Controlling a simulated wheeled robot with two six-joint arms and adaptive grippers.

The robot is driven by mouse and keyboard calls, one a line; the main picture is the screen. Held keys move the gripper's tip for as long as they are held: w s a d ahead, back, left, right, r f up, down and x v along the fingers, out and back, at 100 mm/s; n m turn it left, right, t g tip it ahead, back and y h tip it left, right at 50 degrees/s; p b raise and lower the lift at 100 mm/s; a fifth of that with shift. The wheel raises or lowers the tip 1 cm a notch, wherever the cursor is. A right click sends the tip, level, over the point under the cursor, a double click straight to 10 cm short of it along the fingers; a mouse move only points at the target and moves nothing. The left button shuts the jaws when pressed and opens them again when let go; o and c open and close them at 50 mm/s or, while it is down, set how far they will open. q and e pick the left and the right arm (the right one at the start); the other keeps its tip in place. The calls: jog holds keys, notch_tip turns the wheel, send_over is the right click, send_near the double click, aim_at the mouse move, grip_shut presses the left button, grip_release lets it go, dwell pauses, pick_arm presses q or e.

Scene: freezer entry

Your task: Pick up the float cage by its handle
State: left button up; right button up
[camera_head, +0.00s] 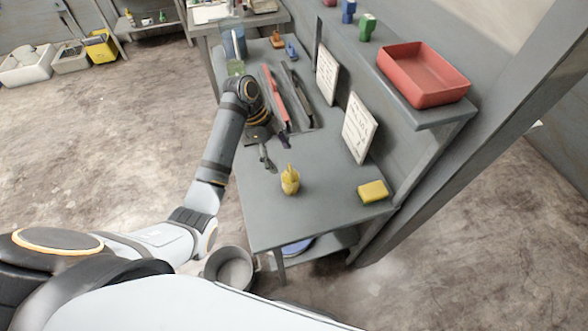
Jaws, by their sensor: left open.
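I cannot pick out a float cage or its handle with certainty. A small yellow object (290,181) with a narrow top stands upright on the grey table (325,212), but it is too small to tell what it is. My left gripper (277,156) reaches down over the table, just behind and left of the yellow object and apart from it. Its fingers are spread and nothing shows between them. My right gripper is out of the picture.
Red and dark long tools (276,97) lie behind the left gripper. A yellow sponge-like block (373,191) lies at the table's right. White sign cards (359,128) stand along the back. A red tray (422,75) sits on the shelf above. A grey pot (230,268) stands below the front edge.

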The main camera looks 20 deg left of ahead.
aim_at(288, 174)
pick_arm(q)
jog(key=f+b, duration=0.1)
jog(key=s+d+f+b, duration=0.1)
jog(key=shift+f+b, duration=0.25)
jog(key=shift+b, duration=0.1)
jog(key=b+x, duration=0.2)
jog(key=shift+d+f, duration=0.1)
jog(key=shift+f, duration=0.2)
jog(key=shift+w+d, duration=0.1)
jog(key=shift+w, duration=0.1)
jog(key=shift+b+x, duration=0.45)
jog(key=shift+x, duration=0.45)
jog(key=shift+p+x, duration=0.7)
jog(key=shift+x, duration=0.4)
jog(key=shift+d+f, duration=0.2)
jog(key=shift+f, duration=0.25)
jog(key=shift+s, duration=0.1)
jog(key=c, duration=1.3)
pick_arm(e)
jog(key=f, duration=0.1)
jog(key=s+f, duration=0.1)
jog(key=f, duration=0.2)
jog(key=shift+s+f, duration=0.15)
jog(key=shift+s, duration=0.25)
pick_arm(q)
jog(key=shift+o, duration=0.2)
